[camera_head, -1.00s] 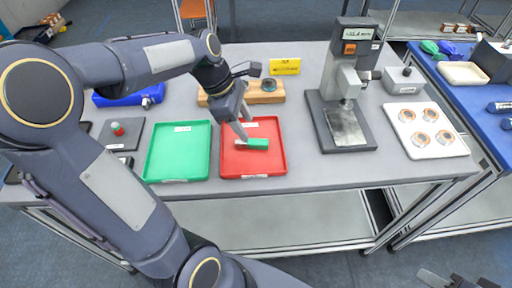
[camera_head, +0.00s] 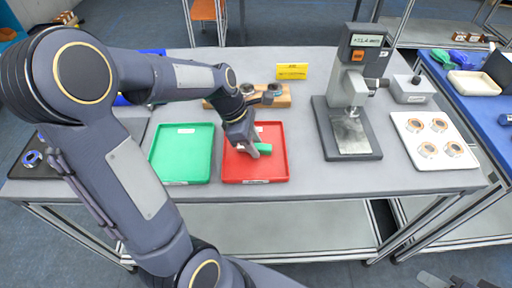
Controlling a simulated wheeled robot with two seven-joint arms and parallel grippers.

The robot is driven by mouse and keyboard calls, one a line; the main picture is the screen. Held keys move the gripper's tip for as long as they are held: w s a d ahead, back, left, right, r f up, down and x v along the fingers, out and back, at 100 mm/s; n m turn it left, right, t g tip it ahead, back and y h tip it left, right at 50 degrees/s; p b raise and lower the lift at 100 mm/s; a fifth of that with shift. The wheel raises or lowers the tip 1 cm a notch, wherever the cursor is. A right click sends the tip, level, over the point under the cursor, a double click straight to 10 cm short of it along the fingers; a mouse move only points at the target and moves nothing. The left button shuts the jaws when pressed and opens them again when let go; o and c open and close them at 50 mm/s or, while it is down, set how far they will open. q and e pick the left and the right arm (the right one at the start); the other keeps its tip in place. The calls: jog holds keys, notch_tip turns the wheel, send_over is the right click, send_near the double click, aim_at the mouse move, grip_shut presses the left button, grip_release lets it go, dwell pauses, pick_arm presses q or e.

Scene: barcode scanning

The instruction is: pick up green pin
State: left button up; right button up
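The green pin (camera_head: 265,149) is a short green cylinder in the red tray (camera_head: 283,176). My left gripper (camera_head: 258,151) reaches down into the red tray right at the pin's left end. The fingers overlap part of the pin, so I cannot tell whether they are closed on it or only around or beside it. My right gripper (camera_head: 440,279) shows only as a dark bit at the bottom right edge, and its opening is unclear.
A green tray (camera_head: 181,153) stands left of the red one. A wooden block (camera_head: 277,101) and a yellow sign (camera_head: 292,71) are behind. A gauge stand (camera_head: 345,130) is to the right, then a white tray (camera_head: 437,158) with several rings.

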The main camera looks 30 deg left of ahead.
pick_arm(q)
grip_shut()
jog(key=shift+r, duration=0.2)
